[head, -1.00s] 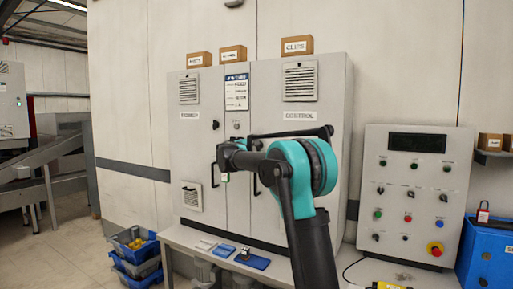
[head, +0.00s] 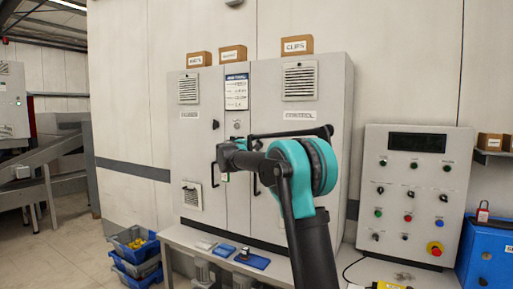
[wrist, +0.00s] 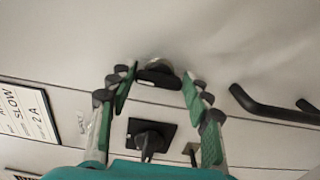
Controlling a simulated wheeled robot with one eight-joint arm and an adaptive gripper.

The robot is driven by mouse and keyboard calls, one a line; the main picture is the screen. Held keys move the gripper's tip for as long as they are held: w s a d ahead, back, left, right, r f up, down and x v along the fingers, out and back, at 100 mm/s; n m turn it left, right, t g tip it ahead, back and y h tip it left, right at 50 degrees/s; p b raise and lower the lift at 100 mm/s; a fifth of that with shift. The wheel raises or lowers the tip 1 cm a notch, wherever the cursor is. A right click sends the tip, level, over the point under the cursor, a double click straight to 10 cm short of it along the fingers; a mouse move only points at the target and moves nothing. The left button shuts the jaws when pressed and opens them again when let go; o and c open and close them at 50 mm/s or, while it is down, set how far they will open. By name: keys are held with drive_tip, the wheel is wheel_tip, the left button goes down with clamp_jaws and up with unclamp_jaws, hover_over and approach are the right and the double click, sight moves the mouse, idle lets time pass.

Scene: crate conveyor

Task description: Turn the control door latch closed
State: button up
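The control door (head: 300,185) is the right door of the grey cabinet and looks shut. Its latch (wrist: 157,76) is a dark, wide knob on a round pale base, in the upper middle of the wrist view. My gripper (wrist: 160,82) is open, with one green-padded finger on each side of the latch. Gaps show between the pads and the knob, so it is not gripped. In the head view my gripper (head: 228,158) is at the cabinet front, and my arm hides the latch there.
A black switch on a square plate (wrist: 150,138) sits close to the latch. The black door handle (wrist: 270,106) stands out to the right in the wrist view. Boxes (head: 297,45) stand on the cabinet. A button panel (head: 415,195) stands to the right; small items lie on the bench.

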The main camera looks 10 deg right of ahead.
drive_tip(key=o, duration=0.4)
drive_tip(key=v, duration=1.2)
drive_tip(key=s+d+f+m+g+y, duration=0.1)
drive_tip(key=s+d+f+m+g, duration=0.1)
drive_tip(key=s+d+f, duration=0.5)
drive_tip(key=s+d+f+m+g+y, duration=0.1)
drive_tip(key=s+d+f+m+g, duration=0.15)
drive_tip(key=s+f, duration=0.45)
drive_tip(key=s+d+f+m+g+y, duration=0.1)
drive_tip(key=s+d+f+g, duration=0.3)
drive_tip(key=f, duration=0.6)
drive_tip(key=s+a+f+m+y, duration=0.1)
drive_tip(key=s+f+y, duration=0.1)
drive_tip(key=s+f, duration=0.5)
drive_tip(key=s+a+f+m+g+y, duration=0.1)
drive_tip(key=s+f+m+y, duration=0.1)
drive_tip(key=s+f, duration=0.6)
drive_tip(key=s+a+f+m+g+y, duration=0.1)
drive_tip(key=s+f+m+y, duration=0.1)
drive_tip(key=s+f, duration=0.6)
drive_tip(key=shift+s+y, duration=0.8)
drive_tip(key=shift+s, duration=1.65)
